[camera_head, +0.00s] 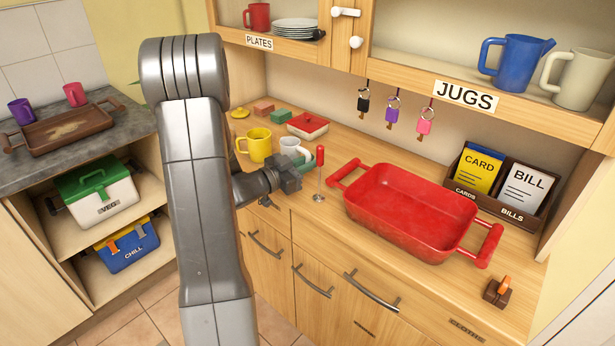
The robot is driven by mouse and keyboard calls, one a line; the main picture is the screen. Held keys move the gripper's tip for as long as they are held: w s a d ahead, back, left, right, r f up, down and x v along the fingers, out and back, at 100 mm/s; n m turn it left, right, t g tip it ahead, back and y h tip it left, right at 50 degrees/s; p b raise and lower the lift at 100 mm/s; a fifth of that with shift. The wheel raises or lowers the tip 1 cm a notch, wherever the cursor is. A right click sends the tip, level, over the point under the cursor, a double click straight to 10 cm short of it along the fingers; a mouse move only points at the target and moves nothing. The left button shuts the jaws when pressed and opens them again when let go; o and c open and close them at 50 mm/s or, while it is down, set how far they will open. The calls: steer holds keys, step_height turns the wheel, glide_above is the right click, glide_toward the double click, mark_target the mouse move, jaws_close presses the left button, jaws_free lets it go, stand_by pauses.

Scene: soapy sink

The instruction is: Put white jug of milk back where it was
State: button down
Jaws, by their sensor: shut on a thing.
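My gripper (297,172) is low over the wooden counter, left of the red tub. It is shut, apparently on a small white jug (289,145) that shows just behind it. The gripper covers most of this jug, so its base, its contents and the exact contact are hidden. A green part (307,162) shows at the fingers; I cannot tell what it belongs to. A cream jug (582,79) stands upright beside a blue jug (516,61) on the upper shelf (548,115) labelled JUGS.
A red-handled upright tool (320,165) stands close right of the gripper. The red tub (405,210) fills the counter's middle. A yellow mug (256,144) and red lidded dish (307,124) stand nearby. Keys (392,111) hang under the shelf. A card holder (500,190) stands at right.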

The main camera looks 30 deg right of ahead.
steer(key=shift+f, duration=2.15)
steer(key=shift+f, duration=0.15)
steer(key=c, duration=1.4)
jaws_free()
steer(key=shift+c, duration=0.2)
steer(key=shift+a+r, duration=0.1)
steer(key=shift+r, duration=0.15)
steer(key=s+a+b, duration=0.1)
steer(key=s+a, duration=0.1)
steer(key=a, duration=0.9)
steer(key=shift+s+a, duration=0.25)
steer(key=shift+a, duration=0.05)
steer(key=shift+f, duration=0.1)
